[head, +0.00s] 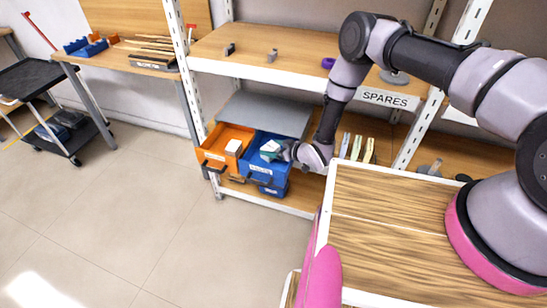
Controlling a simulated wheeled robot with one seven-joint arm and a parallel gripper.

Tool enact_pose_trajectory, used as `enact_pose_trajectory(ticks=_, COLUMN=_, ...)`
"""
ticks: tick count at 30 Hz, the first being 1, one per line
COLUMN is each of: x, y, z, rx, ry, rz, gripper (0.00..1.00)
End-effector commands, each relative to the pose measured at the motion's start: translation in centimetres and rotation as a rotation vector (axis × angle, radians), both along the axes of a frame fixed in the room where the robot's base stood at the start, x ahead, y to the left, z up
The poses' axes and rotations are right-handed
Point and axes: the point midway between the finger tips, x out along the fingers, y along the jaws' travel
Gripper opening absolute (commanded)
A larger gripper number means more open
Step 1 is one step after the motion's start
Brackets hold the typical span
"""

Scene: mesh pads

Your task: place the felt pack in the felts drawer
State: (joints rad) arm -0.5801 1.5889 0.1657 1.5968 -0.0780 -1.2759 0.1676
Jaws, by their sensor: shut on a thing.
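My gripper (284,152) reaches down over the blue open drawer (262,172) on the lower shelf. It is shut on a small white and teal pack (269,146), which looks like the felt pack. The pack is at or just above the blue drawer's opening; I cannot tell whether it touches the drawer. An orange open drawer (213,155) stands directly left of it with a white block-like pack (234,146) inside. Both drawers have front labels and dark handles. The labels are too small to read surely, so I cannot tell which is the felts drawer.
A grey panel (270,113) lies over the drawers' backs. A shelf upright (183,60) stands to the left, and the upper shelf (265,72) runs above. Several slim upright items (356,148) stand to the right. A black cart (38,80) is far left; the floor between is clear.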

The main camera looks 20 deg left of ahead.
Motion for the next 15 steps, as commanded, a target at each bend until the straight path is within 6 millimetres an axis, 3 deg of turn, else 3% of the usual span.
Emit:
enact_pose_trajectory(ticks=8, x=-0.1, y=0.0, z=-3.8, rx=-0.001, ry=-0.001, rz=0.002, gripper=0.30)
enact_pose_trajectory(ticks=15, x=0.0, y=0.0, z=-4.2, rx=0.001, ry=-0.001, rz=0.001, gripper=0.30)
